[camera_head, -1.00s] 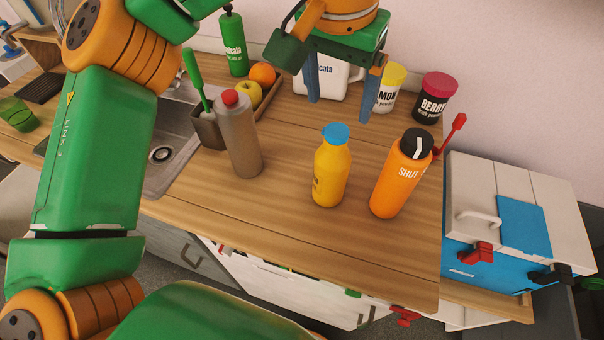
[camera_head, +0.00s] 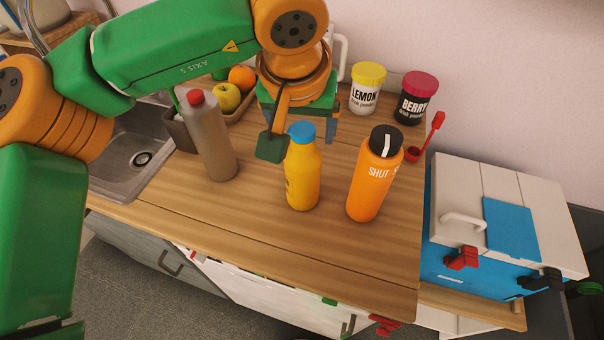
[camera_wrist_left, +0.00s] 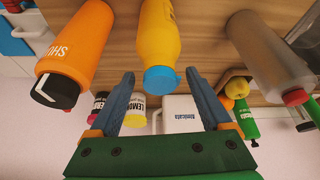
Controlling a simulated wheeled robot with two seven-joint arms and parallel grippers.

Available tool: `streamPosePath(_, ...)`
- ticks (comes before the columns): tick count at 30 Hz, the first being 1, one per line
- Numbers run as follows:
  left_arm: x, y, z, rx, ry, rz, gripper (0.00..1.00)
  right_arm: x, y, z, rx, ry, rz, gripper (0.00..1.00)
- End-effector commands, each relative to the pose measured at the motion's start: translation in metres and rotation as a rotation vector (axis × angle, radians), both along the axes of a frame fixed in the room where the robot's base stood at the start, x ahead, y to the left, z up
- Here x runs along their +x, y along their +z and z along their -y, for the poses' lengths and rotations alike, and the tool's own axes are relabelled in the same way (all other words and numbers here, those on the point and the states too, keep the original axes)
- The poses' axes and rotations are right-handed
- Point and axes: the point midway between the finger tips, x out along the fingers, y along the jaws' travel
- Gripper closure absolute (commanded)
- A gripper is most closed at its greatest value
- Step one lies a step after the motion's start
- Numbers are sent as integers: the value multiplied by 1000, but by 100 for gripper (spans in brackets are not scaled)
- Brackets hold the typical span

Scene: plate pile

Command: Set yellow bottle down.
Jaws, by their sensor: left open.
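The yellow bottle (camera_head: 303,180) with a blue cap stands upright on the wooden counter (camera_head: 260,250), between a grey bottle and an orange bottle. In the left wrist view, the yellow bottle (camera_wrist_left: 158,35) points its cap toward my gripper. My left gripper (camera_head: 303,128) is behind the bottle's upper part in the head view, partly hidden by it. In the wrist view, its blue fingers (camera_wrist_left: 160,80) are spread wide, with the cap near the gap between the fingertips. The fingers appear clear of the bottle. My right gripper is not in view.
The orange bottle (camera_head: 375,178) stands close on the right, the grey bottle (camera_head: 212,140) on the left. Lemon (camera_head: 367,90) and berry (camera_head: 415,100) jars stand behind. A sink (camera_head: 128,155) is at left, a blue and white box (camera_head: 490,225) at right. The front counter is clear.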

Motion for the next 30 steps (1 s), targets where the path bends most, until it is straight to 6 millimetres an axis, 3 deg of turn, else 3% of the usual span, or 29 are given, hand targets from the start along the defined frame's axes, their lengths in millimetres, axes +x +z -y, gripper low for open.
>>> streamPosePath(4, 0, 0, 0, 0, 0, 0, 18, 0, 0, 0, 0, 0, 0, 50)
streamPosePath(13, 0, 0, 0, 0, 0, 0, 99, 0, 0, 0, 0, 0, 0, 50)
streamPosePath(30, 0, 8, 0, 0, 2, 2, 100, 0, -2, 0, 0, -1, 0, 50)
